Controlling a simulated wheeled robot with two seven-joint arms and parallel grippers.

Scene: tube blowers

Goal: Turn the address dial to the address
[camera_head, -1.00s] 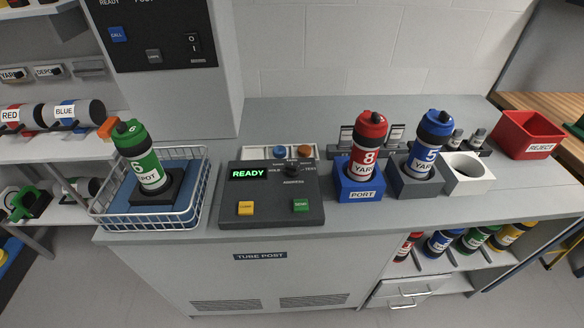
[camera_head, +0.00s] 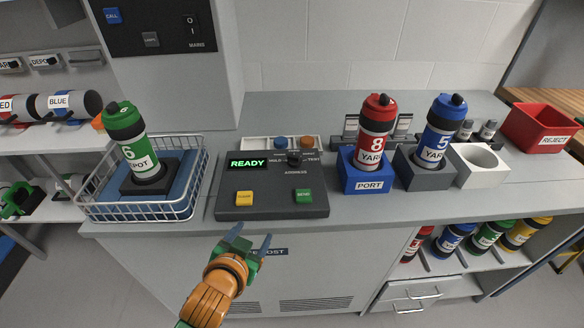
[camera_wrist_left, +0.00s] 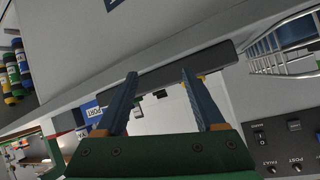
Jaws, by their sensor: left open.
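The dark grey control box (camera_head: 272,198) sits on the counter with a lit READY display (camera_head: 247,162). Its black address dial (camera_head: 294,158) is at the upper right, among small labels of which HOLD is partly legible. A yellow button (camera_head: 244,198) and a green button (camera_head: 303,196) are on its front. My left gripper (camera_head: 249,240) is open and empty, below and in front of the counter's front edge. The left wrist view shows its two fingers (camera_wrist_left: 160,92) apart, with the counter edge beyond. My right gripper is not in view.
A wire basket (camera_head: 90,212) holding a green DEPOT tube (camera_head: 126,135) stands left of the box. On the right are a blue PORT holder (camera_head: 366,185) with a red tube (camera_head: 376,130), a blue tube (camera_head: 438,130), a white holder (camera_head: 483,172) and a red REJECT bin (camera_head: 540,130).

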